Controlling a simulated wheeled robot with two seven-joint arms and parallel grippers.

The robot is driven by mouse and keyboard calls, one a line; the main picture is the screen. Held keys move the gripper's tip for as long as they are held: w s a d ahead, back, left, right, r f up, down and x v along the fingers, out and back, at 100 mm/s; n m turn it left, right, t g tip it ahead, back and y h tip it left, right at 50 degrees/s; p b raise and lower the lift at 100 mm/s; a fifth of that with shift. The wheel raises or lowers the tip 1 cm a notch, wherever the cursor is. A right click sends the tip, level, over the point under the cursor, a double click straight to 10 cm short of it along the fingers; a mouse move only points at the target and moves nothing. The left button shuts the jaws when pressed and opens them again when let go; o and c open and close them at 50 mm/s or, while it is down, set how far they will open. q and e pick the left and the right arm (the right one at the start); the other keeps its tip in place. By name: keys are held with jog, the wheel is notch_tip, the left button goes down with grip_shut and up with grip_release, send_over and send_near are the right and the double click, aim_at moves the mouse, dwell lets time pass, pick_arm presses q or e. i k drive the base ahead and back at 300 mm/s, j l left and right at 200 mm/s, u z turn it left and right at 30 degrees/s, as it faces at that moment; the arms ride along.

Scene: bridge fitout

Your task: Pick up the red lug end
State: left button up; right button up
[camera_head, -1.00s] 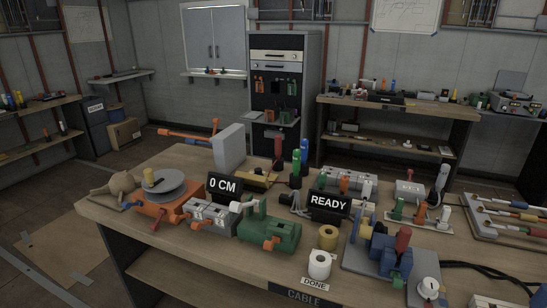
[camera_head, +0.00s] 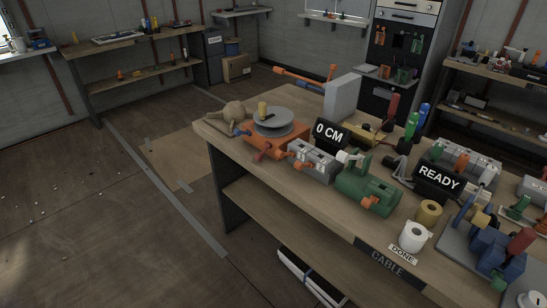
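I cannot make out for sure which thing is the red lug end. A red cylinder (camera_head: 393,106) stands upright at the back of the workbench (camera_head: 300,190), beside green and blue ones. Another red piece (camera_head: 521,241) sits on the blue device (camera_head: 497,254) at the right, near the front edge. Neither of my grippers shows in the view.
The bench holds an orange base with a grey disc (camera_head: 273,122), a green machine (camera_head: 367,190), a "0 CM" display (camera_head: 331,133), a "READY" display (camera_head: 439,183) and a white roll (camera_head: 413,237). The floor left of the bench is mostly clear.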

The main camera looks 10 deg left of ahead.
aim_at(526, 235)
jog(key=z, duration=1.35)
jog(key=j, duration=0.15)
jog(key=i+z, duration=0.05)
